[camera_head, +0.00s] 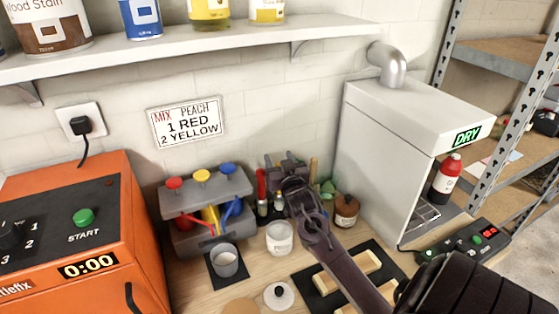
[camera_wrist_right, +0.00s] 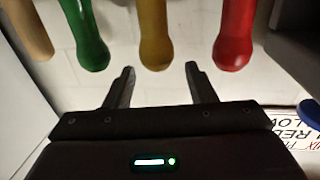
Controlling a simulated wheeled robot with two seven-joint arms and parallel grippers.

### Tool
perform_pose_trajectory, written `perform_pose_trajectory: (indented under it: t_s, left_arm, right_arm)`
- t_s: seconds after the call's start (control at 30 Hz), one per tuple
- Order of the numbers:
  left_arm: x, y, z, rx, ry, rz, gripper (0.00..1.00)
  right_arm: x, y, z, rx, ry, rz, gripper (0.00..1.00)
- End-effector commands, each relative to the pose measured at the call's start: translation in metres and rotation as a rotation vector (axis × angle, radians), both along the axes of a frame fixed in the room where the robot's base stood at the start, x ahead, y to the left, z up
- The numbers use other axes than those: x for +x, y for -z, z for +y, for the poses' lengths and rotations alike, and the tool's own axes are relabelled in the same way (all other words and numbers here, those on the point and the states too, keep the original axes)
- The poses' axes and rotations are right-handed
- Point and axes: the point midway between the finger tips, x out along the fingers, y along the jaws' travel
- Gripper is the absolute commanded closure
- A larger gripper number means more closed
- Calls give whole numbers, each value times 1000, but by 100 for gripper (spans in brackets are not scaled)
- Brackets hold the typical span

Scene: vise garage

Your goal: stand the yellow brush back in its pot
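The yellow brush's rounded handle (camera_wrist_right: 155,40) shows in the right wrist view, just beyond and between the fingertips. Its lower part and its pot cannot be made out. My right gripper (camera_wrist_right: 160,70) is open, its fingers apart with nothing seen between them. In the head view my right gripper (camera_head: 287,172) hangs at the back of the bench by the wall and hides what is behind it, and I cannot pick out the yellow brush there. My left gripper is in neither view.
A red handle (camera_wrist_right: 234,35) and a green handle (camera_wrist_right: 88,40) stand close on either side, with a wooden handle (camera_wrist_right: 30,30) beyond. A white tub (camera_head: 279,240), a grey cup (camera_head: 226,262) and a brown jar (camera_head: 346,211) stand nearby. The dryer (camera_head: 385,150) is at the right.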

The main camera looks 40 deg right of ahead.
Motion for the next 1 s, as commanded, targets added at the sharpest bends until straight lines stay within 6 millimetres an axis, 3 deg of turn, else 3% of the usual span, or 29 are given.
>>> perform_pose_trajectory:
  t_s: [0.33,0.7,1.0]
  left_arm:
    - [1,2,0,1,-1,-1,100]
    - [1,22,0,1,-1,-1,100]
    - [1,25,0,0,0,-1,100]
  right_arm:
    - [-4,2,2,0,-1,1,49]
    - [-54,4,27,0,-1,1,49]
    - [-70,0,35,0,1,1,49]
